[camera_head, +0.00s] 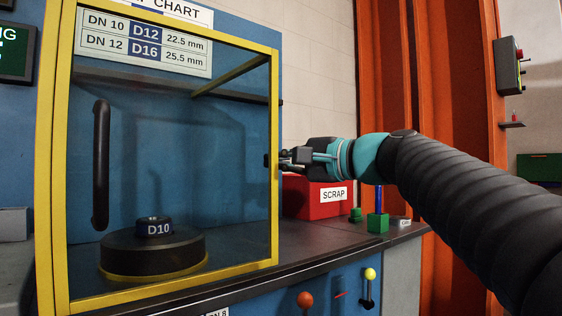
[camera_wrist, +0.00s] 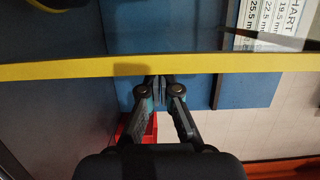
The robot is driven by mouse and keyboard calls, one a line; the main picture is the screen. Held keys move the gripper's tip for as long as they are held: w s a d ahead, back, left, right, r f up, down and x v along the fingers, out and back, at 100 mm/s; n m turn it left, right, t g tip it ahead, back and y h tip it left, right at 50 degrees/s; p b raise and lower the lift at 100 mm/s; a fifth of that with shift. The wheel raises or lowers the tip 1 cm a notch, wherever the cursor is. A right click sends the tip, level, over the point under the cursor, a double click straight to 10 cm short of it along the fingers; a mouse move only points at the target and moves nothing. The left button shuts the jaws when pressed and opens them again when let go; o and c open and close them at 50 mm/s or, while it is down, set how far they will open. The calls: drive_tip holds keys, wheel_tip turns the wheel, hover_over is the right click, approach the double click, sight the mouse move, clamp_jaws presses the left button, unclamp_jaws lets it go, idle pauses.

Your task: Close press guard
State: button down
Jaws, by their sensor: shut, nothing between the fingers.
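The press guard is a clear panel in a yellow frame (camera_head: 274,200) with a black upright handle (camera_head: 101,165) near its left side. Its yellow edge also crosses the wrist view (camera_wrist: 160,67). Behind the panel sits a round dark die (camera_head: 152,250) marked D10. My gripper (camera_head: 284,157) is shut and empty at the right edge of the guard frame. In the wrist view my gripper's fingertips (camera_wrist: 160,88) are together, right by the yellow edge. I cannot tell whether they touch it, or whether the guard is fully closed.
A red SCRAP box (camera_head: 310,198) stands on the bench behind my gripper. A green block (camera_head: 378,222) stands right of it. Knobs (camera_head: 370,275) are on the bench front. A size chart (camera_head: 142,42) is on the blue back panel. Orange posts (camera_head: 462,80) stand at the right.

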drive_tip(key=s+d, duration=0.3)
drive_tip(key=d, duration=0.8)
drive_tip(key=shift+d, duration=0.15)
drive_tip(key=w+d+f+h, duration=0.1)
drive_tip(key=d+f+h, duration=0.25)
drive_tip(key=f, duration=0.75)
drive_tip(key=d+f+h, duration=0.2)
drive_tip(key=f+h, duration=0.3)
drive_tip(key=f, duration=0.6)
drive_tip(key=s+d+f+n+g+h+p, duration=0.2)
drive_tip(key=s+f+n+h+p, duration=0.1)
drive_tip(key=s+f, duration=0.5)
drive_tip(key=s+d+f+n+g+h+p, duration=0.2)
drive_tip(key=s+f+n+h+p, duration=0.1)
drive_tip(key=s+f, duration=0.6)
drive_tip(key=s+p, duration=0.1)
drive_tip(key=s, duration=0.3)
drive_tip(key=shift+s+f+h, duration=0.15)
drive_tip(key=shift+s+h, duration=0.05)
drive_tip(key=shift+h, duration=0.15)
